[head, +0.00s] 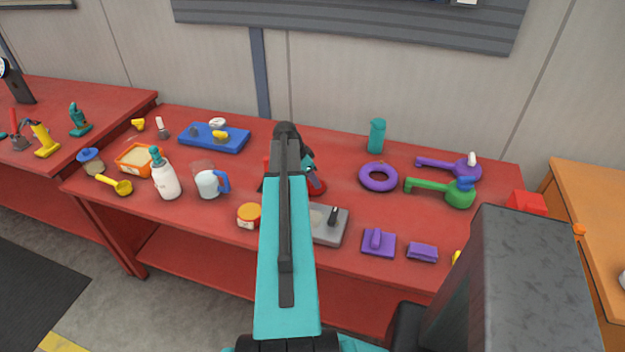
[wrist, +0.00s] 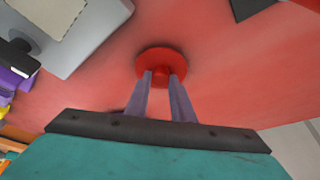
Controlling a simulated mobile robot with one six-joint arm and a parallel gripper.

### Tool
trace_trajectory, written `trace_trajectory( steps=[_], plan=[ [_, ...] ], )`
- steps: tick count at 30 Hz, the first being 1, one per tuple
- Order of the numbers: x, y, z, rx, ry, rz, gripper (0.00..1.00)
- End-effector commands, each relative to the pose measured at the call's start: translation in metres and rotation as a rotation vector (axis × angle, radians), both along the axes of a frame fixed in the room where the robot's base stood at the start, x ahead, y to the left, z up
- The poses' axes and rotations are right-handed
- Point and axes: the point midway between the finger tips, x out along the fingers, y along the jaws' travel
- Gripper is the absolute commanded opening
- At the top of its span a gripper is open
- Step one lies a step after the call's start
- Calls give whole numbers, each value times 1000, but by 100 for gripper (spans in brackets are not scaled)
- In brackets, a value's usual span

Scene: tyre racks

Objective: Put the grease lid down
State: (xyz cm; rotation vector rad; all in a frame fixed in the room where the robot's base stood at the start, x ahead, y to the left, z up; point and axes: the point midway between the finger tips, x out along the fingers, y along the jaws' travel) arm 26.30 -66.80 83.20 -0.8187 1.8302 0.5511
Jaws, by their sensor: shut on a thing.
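The grease lid (wrist: 148,60) is a round red disc with a small knob in the middle. In the wrist view my gripper (wrist: 161,78) has its two fingers closed on the knob. The lid is over the red table top (wrist: 240,75); I cannot tell whether it touches the table. In the head view the lid (head: 317,190) shows only partly, just right of my arm, which hides most of my gripper.
A grey plate (head: 325,235) with a dark knob lies close in front of the lid. A purple ring (head: 378,177) lies to the right, a teal bottle (head: 377,135) behind it. An orange-lidded jar (head: 249,216) and a white-and-blue mug (head: 209,184) stand left of my arm.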

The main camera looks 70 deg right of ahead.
Motion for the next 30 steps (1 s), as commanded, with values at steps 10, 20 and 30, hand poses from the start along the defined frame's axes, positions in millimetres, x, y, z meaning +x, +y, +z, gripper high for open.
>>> trace_trajectory(
  steps=[10,20,30],
  plan=[
    [1,0,-7,-1,-1,0,1],
    [1,1,-9,0,0,1,37],
    [1,1,-9,0,0,1,40]
  ],
)
